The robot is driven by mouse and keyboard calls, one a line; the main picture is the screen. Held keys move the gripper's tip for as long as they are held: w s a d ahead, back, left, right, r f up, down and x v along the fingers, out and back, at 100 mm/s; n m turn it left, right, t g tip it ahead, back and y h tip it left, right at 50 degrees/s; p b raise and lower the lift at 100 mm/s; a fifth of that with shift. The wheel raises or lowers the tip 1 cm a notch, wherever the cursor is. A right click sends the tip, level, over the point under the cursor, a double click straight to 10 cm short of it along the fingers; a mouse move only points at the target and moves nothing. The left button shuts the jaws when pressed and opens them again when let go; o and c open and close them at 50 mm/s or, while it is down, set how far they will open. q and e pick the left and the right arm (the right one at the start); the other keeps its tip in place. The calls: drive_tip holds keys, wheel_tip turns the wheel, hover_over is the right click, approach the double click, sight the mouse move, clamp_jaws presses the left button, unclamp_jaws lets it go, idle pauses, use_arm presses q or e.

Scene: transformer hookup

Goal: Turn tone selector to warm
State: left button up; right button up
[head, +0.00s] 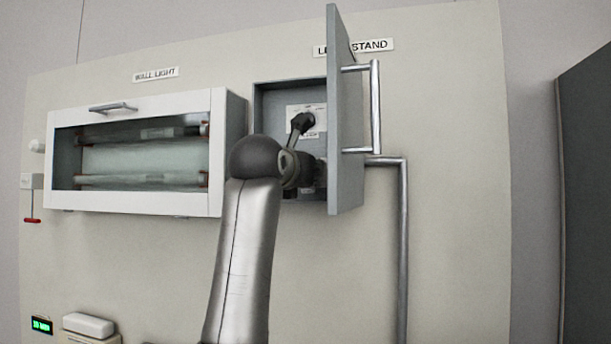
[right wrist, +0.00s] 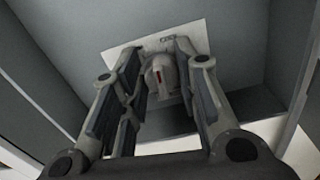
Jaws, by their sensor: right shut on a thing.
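In the head view my right gripper (head: 302,122) reaches into the open grey box (head: 275,98) and hides the knob. Part of the white plate (head: 319,113) shows behind it. The plate's lettering is too small to read. My left gripper is not in view.
The box's grey door (head: 346,120) stands open on the right, close to my gripper, with a bar handle (head: 376,105). A glass-fronted wall light (head: 140,155) is on the left. A metal pipe (head: 403,240) runs down the right side of the panel.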

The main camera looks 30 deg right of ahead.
drive_tip(key=n+b, duration=0.1)
drive_tip(key=n, duration=0.2)
drive_tip(key=shift+w+a+f+n, duration=0.1)
drive_tip(key=shift+n, duration=0.3)
drive_tip(key=shift+n+b, duration=0.45)
drive_tip(key=shift+n, duration=1.25)
drive_tip(key=o, duration=1)
drive_tip(key=shift+w, duration=0.1)
drive_tip(key=shift+c, duration=0.2)
drive_tip(key=v, duration=1.2)
drive_tip(key=shift+a, duration=0.1)
drive_tip(key=shift+w, duration=0.1)
